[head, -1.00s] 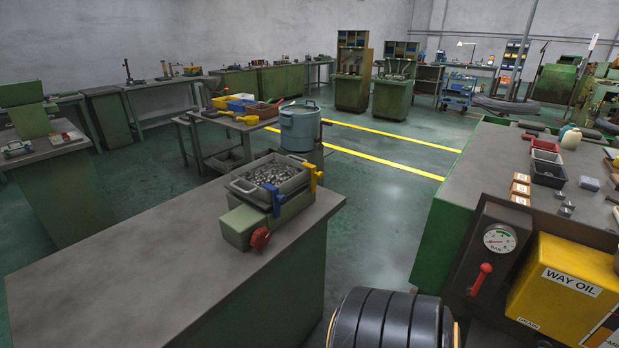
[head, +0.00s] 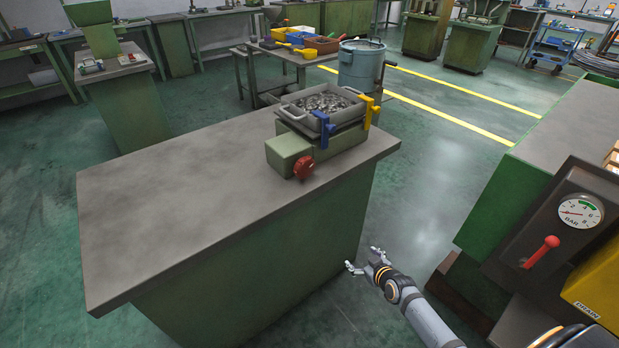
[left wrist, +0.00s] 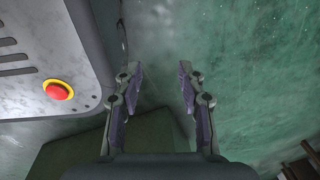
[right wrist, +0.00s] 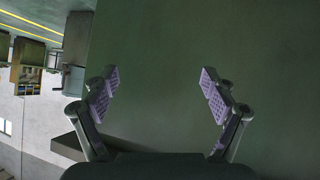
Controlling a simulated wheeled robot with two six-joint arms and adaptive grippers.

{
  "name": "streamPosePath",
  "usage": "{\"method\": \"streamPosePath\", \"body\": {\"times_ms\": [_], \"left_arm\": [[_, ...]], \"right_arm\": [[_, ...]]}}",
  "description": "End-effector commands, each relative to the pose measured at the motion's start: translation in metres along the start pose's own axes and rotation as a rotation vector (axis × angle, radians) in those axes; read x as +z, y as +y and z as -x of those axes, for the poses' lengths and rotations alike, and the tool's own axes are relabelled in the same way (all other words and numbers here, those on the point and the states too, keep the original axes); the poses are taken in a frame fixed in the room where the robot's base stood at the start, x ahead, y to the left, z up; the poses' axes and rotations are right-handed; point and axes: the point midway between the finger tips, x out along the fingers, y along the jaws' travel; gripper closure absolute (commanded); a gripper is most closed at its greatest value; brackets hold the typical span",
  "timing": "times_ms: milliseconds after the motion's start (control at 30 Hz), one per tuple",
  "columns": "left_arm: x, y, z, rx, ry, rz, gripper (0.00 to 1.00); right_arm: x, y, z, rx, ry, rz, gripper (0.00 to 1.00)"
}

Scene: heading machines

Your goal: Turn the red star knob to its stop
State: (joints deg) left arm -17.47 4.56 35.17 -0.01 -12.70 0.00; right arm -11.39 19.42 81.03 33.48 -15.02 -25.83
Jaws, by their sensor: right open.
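The red star knob (head: 303,167) is on the front end of a pale green machine block (head: 286,153) on a grey-topped green bench. A tray of metal parts (head: 296,111), with blue and yellow clamps at its edge, sits on the same machine. My right gripper (head: 364,259) is open and empty, beside the bench's right side and below the top, well short of the knob. In the right wrist view its spread fingers (right wrist: 158,80) face a plain green surface. My left gripper (left wrist: 160,76) is open and empty over the green floor; it is not in the head view.
The bench top (head: 190,210) is bare to the left and in front of the machine. A blue-grey pot (head: 361,66) stands behind it. A panel with a gauge and red lever (head: 540,252) is at right. Open floor (head: 440,180) lies between.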

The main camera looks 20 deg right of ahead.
Motion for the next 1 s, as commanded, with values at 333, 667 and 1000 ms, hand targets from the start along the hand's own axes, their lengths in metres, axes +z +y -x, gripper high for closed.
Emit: {"method": "streamPosePath", "body": {"times_ms": [333,667,1000], "left_arm": [[-0.008,0.003,-0.041,0.0,0.019,0.0,0.6],[-0.006,0.003,-0.041,0.0,0.016,0.0,0.6],[-0.003,0.002,-0.04,-0.001,0.011,0.0,0.6]], "right_arm": [[-0.285,-0.044,0.098,-0.162,0.622,0.229,0.14],[-0.309,-0.053,0.106,-0.175,0.668,0.243,0.14],[-0.35,-0.07,0.053,-0.179,0.667,0.24,0.14]]}}
